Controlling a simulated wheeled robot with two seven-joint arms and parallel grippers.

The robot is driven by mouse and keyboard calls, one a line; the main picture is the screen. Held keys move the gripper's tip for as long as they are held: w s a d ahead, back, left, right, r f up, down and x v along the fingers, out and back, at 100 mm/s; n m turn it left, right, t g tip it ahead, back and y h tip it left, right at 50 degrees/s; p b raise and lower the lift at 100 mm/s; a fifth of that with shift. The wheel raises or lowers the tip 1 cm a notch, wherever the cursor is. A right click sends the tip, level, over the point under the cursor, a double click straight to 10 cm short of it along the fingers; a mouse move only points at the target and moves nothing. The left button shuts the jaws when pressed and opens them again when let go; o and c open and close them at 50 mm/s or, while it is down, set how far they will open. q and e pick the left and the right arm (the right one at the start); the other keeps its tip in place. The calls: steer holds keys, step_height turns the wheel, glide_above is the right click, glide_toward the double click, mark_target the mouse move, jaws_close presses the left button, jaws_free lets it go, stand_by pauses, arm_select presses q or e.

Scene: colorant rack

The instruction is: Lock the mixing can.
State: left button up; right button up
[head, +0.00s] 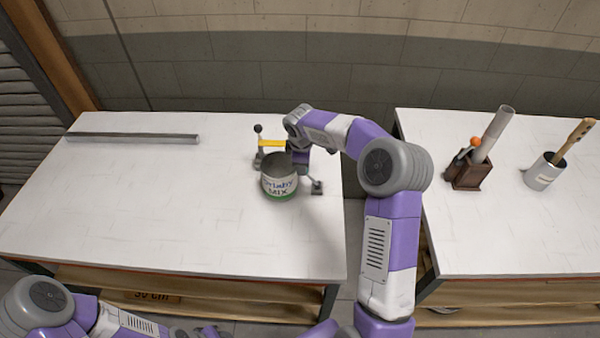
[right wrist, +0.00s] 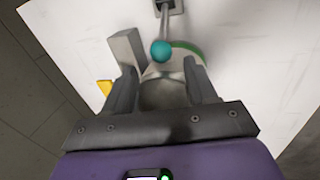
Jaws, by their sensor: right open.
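The mixing can (head: 280,187), grey with a white "MIX" label and green base band, stands upright on the left table. In the right wrist view the can (right wrist: 165,95) lies beyond and between my fingers. My right gripper (right wrist: 163,85) is open above the can's far right side; in the head view its fingers are mostly hidden. A teal ball knob (right wrist: 161,50) on a metal lever shows just ahead of the fingertips, apparently ungripped.
A yellow bar (head: 271,143) and a dark-knobbed post (head: 258,142) stand behind the can. A long grey bar (head: 132,138) lies at the back left. The right table holds a brown holder (head: 470,176) and a pale cup (head: 543,173). The left table's front is clear.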

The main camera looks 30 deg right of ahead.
mark_target(309, 176)
steer(key=shift+d+f, duration=0.15)
steer(key=shift+f, duration=0.35)
steer(key=b+x, duration=0.1)
steer(key=x, duration=0.5)
jaws_close()
